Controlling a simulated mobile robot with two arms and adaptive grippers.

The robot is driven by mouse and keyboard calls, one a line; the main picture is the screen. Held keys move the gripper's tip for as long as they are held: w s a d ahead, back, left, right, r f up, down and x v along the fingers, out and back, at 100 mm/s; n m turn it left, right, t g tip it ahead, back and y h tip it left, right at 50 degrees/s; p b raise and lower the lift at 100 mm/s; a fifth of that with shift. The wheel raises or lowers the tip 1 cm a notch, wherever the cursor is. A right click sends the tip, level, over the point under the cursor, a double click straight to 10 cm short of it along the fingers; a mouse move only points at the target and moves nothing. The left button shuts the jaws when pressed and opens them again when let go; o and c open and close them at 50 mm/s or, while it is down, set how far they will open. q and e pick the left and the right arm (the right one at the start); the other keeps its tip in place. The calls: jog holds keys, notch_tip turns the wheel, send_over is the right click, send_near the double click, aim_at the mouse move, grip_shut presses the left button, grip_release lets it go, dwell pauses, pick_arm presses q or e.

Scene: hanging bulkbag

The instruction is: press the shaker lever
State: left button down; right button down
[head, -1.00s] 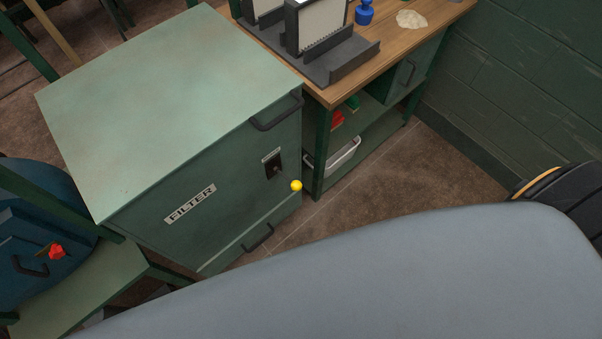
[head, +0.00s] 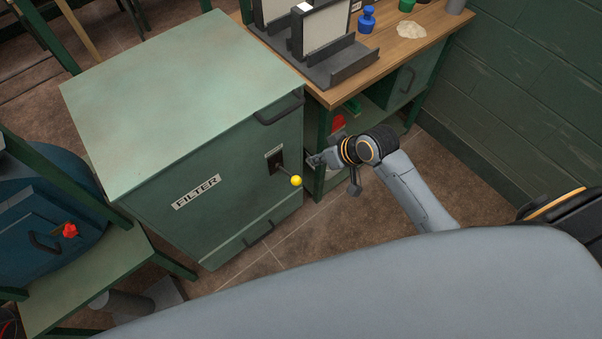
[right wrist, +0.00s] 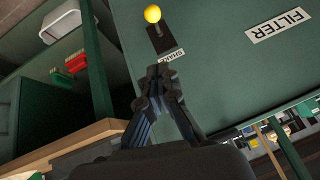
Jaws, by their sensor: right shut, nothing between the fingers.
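The shaker lever is a thin rod with a yellow ball knob (head: 296,181), sticking out of a dark slotted plate (head: 274,161) on the front of the green filter cabinet (head: 215,200). In the right wrist view the knob (right wrist: 152,14) is at the top, beyond my fingertips. A partly readable label (right wrist: 170,55) lies between the slot and the fingers. My right gripper (head: 312,160) is shut and empty, just right of the plate and a little above the knob in the head view. In the right wrist view its fingertips (right wrist: 160,72) appear apart from the knob. My left gripper is not in view.
A wooden bench (head: 410,50) with dark racks stands right of the cabinet; its shelves hold red items and a white bin (right wrist: 62,22). Cabinet handles (head: 280,107) jut out above and below the lever. A blue drum-like thing (head: 45,235) is at left.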

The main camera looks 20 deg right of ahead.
send_over(300, 179)
notch_tip(300, 179, down, 8)
notch_tip(300, 179, down, 3)
jog(key=shift+w+d+f, duration=0.1)
jog(key=shift+w+d, duration=0.05)
jog(key=shift+f, duration=0.45)
